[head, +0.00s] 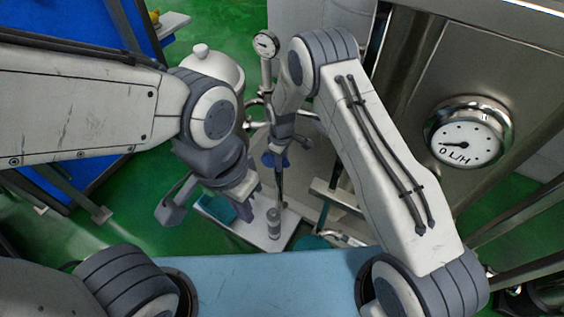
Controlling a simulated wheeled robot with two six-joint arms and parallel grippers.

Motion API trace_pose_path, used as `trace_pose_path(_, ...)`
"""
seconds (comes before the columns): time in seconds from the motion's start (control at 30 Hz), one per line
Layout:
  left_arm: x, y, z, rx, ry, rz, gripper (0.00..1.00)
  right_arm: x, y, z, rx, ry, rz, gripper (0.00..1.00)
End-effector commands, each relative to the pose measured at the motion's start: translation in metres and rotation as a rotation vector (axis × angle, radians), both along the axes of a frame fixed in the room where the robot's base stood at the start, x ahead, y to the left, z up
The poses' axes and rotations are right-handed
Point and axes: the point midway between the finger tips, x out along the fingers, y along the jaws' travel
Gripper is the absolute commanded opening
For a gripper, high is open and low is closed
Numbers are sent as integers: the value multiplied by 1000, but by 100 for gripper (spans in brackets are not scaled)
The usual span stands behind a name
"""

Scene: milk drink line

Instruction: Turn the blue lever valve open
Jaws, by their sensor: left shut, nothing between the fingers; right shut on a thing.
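The blue lever (267,160) of the valve shows as a small blue patch near the middle of the head view, beside steel piping. My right gripper (279,157) reaches down to it from above and is shut on it. The valve body and the lever's exact angle are mostly hidden by the gripper. My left gripper (252,196) is lower and to the left, shut and empty, above a white tray.
The white tray (248,232) holds a teal item (217,208) and a grey cylinder (273,224). A small gauge (266,44) stands behind the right wrist. A large flow dial (468,142), marked L/H with its needle near 0, is on the steel tank at right.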

Motion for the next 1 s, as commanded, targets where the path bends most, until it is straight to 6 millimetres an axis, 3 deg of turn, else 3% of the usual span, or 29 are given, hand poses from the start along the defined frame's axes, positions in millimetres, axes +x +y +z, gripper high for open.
trace_pose_path(0.47, 0, 0, -5, 0, 0, 0, 0, 1, 4, 4, -96, 65, 4, 0)
trace_pose_path(1.0, 0, 0, -59, 0, 0, 0, 0, 11, 18, 14, -398, 263, 1, 0)
